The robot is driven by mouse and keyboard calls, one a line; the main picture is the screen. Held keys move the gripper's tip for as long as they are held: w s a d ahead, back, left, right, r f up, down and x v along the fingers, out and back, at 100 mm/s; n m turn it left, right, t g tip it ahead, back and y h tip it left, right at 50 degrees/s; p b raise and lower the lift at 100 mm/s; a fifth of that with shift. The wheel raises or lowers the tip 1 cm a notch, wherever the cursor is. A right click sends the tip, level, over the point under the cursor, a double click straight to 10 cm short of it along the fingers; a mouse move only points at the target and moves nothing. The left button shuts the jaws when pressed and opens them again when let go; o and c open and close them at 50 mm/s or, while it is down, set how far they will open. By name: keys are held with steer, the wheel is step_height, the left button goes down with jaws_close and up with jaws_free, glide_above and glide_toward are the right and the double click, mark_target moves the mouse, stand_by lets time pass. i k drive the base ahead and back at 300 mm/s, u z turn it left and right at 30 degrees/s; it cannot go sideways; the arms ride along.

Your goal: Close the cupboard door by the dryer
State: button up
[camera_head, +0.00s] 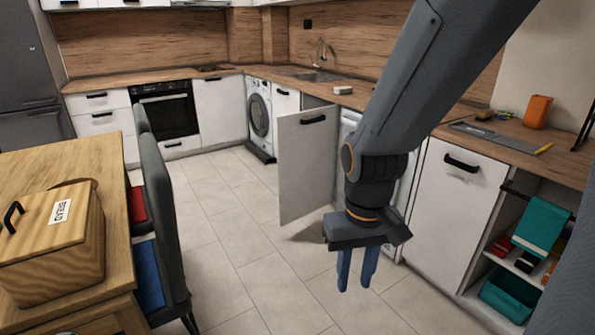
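The cupboard door (305,172) is a white panel with a black bar handle near its top. It stands swung open into the room, below the worktop on the right-hand run. A front-loading machine (258,114) with a round door stands to its left. Another white appliance (350,118) is just right of the open cupboard, mostly hidden by my arm. I cannot tell which machine is the dryer. My gripper (356,272) points down over the floor, right of and nearer than the door, apart from it. Its two blue fingers are apart with nothing between them.
A grey chair (160,205) and a wooden table (110,168) with a bread box (52,240) stand at left. Tiled floor (225,225) is clear between chair and door. A white cupboard (452,205) and open shelves (515,262) line the right.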

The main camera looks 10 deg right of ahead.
mark_target(307, 140)
steer(key=i, duration=0.95)
steer(key=z, duration=0.75)
steer(key=i, duration=0.6)
steer(key=u, duration=0.3)
